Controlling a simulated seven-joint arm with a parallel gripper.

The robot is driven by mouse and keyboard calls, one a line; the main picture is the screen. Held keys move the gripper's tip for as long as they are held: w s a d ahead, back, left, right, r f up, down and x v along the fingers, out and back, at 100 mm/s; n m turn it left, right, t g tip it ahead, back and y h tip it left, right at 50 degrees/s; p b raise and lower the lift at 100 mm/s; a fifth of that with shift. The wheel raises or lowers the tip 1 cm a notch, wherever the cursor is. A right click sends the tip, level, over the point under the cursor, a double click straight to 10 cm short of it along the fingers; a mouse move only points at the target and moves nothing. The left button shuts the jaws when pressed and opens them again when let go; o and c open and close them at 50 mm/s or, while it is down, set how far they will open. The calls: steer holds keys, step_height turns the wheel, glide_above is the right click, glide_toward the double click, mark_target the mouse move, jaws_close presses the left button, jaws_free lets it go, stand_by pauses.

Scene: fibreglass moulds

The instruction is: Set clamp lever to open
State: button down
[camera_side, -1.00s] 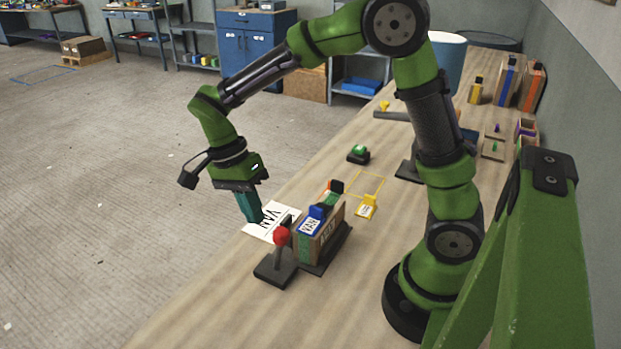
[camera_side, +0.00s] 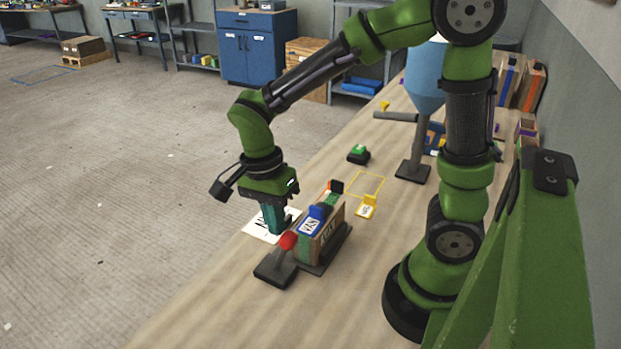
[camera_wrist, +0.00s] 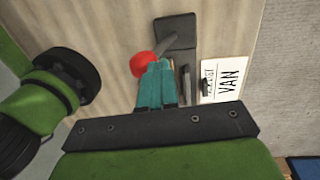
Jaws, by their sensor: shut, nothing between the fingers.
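The clamp lever has a red ball knob (camera_side: 288,240) on a short stem that rises from a dark base plate (camera_side: 274,271) on the bench. The stem leans to the right in the side view. In the wrist view the knob (camera_wrist: 143,64) is beside my fingertips, with the stem running up to the dark base (camera_wrist: 177,28). My gripper (camera_side: 275,232) is shut and empty, its teal fingers pointing down just behind the knob. It also shows in the wrist view (camera_wrist: 158,66). The fingertips look against the knob, but I cannot tell if they touch.
A wooden block with a blue clip and VAN label (camera_side: 322,236) stands close right of the lever on a dark plate. A white VAN card (camera_side: 258,227) lies behind. A yellow tag (camera_side: 367,207) and green button (camera_side: 358,153) are farther back. The front bench is clear.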

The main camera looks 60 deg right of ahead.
steer(key=shift+s+t, duration=0.3)
steer(key=shift+s, duration=0.15)
steer(key=shift+s+f, duration=0.2)
steer(key=shift+s, duration=0.5)
steer(key=shift+w, duration=0.1)
steer(key=w+r, duration=0.4)
steer(key=r, duration=0.8)
steer(key=s+d+n+t+y, duration=0.2)
steer(key=s+n+t, duration=0.5)
steer(key=n, duration=0.7)
steer(key=shift+d+t, duration=0.6)
steer(key=shift+d, duration=0.2)
